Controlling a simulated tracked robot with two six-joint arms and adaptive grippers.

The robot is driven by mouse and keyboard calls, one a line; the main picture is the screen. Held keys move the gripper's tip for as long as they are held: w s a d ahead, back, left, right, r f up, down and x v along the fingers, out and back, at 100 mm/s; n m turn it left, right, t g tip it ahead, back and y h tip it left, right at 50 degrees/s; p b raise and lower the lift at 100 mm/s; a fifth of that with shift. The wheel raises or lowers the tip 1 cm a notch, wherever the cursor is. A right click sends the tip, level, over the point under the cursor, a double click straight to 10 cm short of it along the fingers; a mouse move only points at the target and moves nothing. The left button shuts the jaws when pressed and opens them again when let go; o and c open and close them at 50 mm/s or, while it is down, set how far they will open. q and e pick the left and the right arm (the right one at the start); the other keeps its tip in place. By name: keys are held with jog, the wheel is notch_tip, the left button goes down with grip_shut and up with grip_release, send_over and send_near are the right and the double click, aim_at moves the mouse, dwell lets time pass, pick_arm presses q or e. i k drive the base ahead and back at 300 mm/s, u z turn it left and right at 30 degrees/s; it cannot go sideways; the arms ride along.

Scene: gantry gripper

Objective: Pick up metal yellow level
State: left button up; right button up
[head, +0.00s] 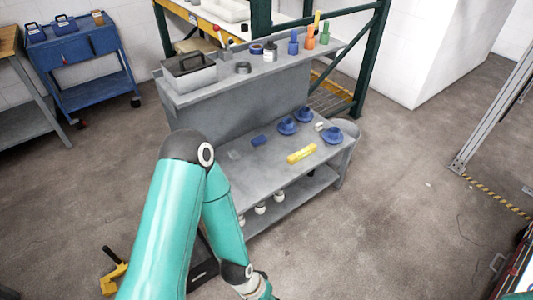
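The yellow level (301,154) lies flat near the front edge of the grey workbench's lower top (268,172), tilted slightly up to the right. Nothing touches it. My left arm comes down in front of the bench's left end, and its wrist leaves the picture at the bottom edge, left of and nearer than the level. The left gripper's fingers are not visible. Only a teal sliver of my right arm shows at the bottom right corner; its gripper is out of view.
Blue round parts (287,126) and a small blue block (258,141) lie behind the level. The upper shelf holds a grey toolbox (188,75) and several bottles. A blue cart (84,55) stands at the back left. Floor right of the bench is clear.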

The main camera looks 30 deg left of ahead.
aim_at(308, 151)
jog(key=z, duration=0.2)
jog(key=i, duration=2.6)
jog(key=u, duration=2.75)
